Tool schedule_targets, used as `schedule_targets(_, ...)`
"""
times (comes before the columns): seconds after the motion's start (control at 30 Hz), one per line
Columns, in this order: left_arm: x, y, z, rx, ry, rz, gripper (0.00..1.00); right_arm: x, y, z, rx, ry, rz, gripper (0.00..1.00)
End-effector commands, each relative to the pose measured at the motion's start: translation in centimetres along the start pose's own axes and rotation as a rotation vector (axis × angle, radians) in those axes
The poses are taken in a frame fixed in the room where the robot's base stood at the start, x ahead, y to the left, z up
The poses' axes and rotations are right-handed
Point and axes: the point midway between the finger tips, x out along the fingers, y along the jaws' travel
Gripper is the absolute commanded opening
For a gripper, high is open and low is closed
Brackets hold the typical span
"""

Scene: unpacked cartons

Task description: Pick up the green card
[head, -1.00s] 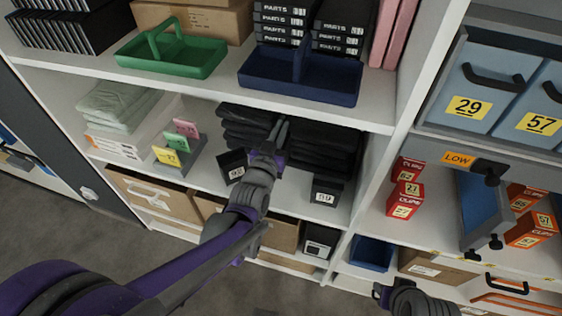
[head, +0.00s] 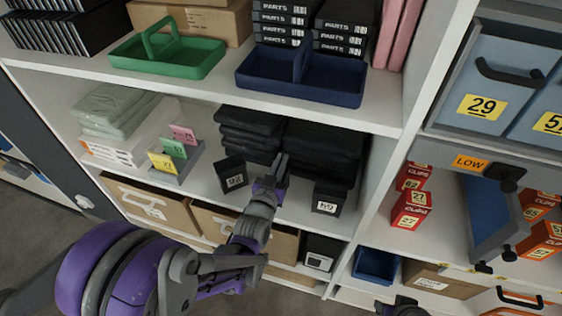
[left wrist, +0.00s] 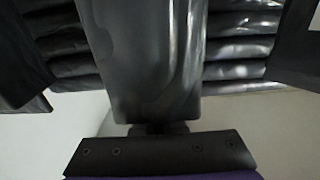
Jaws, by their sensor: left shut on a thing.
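The green card (head: 173,148) stands in a small grey holder (head: 188,172) on the middle shelf, between a pink card (head: 184,134) behind it and a yellow card (head: 162,162) in front. My left gripper (head: 281,163) is to the right of the cards and apart from them, in front of black folded cloths (head: 318,150). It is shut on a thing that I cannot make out. In the left wrist view, its dark fingers (left wrist: 155,70) fill the middle, with the black folds (left wrist: 240,50) behind. Part of my right arm's end (head: 402,307) shows at the bottom edge.
Small black boxes stand left (head: 232,173) and right (head: 328,198) of my left gripper. Pale folded cloths (head: 112,108) lie left of the cards. A green caddy (head: 170,57) and a blue caddy (head: 300,78) sit on the shelf above.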

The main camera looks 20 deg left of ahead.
Motion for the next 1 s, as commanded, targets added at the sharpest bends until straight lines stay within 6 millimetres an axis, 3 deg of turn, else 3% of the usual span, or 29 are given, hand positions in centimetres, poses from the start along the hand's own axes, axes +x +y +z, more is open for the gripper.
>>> schedule_targets(0.1, 0.0, 0.0, 0.5, 0.0, 0.0, 0.0, 0.0, 0.5, 0.0, 0.2, 0.0, -0.002, 0.0, 0.37)
schedule_targets(0.2, 0.0, 0.0, 0.4, 0.0, 0.0, 0.0, 0.22, 0.4, 0.0, 0.1, 0.0, -0.001, 0.0, 0.37)
schedule_targets(0.3, 0.0, 0.0, 0.4, 0.0, 0.0, 0.0, 0.37, 0.3, 0.0, 0.1, 0.0, -0.001, 0.0, 0.37)
schedule_targets(0.67, 0.0, 0.0, -0.2, 0.0, 0.0, 0.0, 0.37, -0.1, 0.0, -0.1, 0.0, 0.0, 0.0, 0.37)
schedule_targets(0.77, -1.3, 0.0, -0.1, 0.0, 0.0, 0.0, 0.37, -0.1, 0.0, 0.0, 0.0, 0.0, 0.0, 0.37)
schedule_targets(1.0, -6.5, 0.0, -0.1, 0.001, 0.0, 0.001, 0.37, 0.0, 0.0, 0.0, 0.0, 0.0, 0.0, 0.37)
